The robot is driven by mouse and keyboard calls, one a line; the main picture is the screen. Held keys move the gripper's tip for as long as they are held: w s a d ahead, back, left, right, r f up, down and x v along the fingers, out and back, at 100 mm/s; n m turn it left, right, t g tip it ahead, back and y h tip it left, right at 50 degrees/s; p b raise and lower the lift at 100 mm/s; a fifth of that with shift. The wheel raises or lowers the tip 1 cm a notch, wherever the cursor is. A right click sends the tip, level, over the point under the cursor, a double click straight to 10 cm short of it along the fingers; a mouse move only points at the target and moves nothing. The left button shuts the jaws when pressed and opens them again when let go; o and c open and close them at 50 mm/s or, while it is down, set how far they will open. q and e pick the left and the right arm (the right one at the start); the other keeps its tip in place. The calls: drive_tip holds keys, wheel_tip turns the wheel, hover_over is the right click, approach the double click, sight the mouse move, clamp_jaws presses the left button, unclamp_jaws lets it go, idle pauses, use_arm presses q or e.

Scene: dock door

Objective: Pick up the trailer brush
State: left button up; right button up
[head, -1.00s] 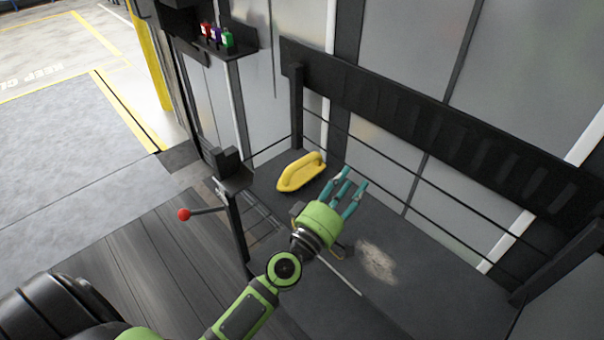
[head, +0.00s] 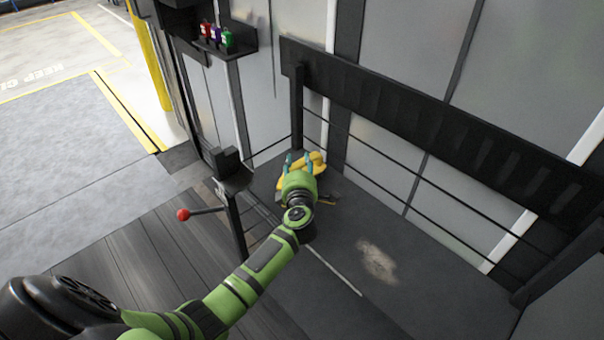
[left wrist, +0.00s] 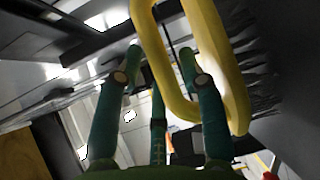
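The yellow trailer brush (head: 318,158) lies on the dark platform near the far corner post, partly hidden behind my left gripper in the head view. It has a looped handle. My left gripper (head: 298,160), with teal fingers, is right at the brush. In the left wrist view the fingers (left wrist: 160,58) are spread apart, and the yellow brush (left wrist: 222,65) with its handle loop stands in front of and between them. I cannot tell whether they touch it. My right gripper is not in view.
A lever with a red knob (head: 183,215) sticks out from a black post left of my arm. A black railing (head: 410,120) runs along the back. A shelf (head: 228,50) holds small coloured bottles. A pale patch (head: 377,262) marks the open platform at right.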

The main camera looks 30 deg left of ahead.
use_arm(q)
drive_tip(key=shift+w+a+f, duration=0.1)
drive_tip(key=shift+w+a, duration=0.05)
drive_tip(key=shift+w, duration=0.1)
clamp_jaws()
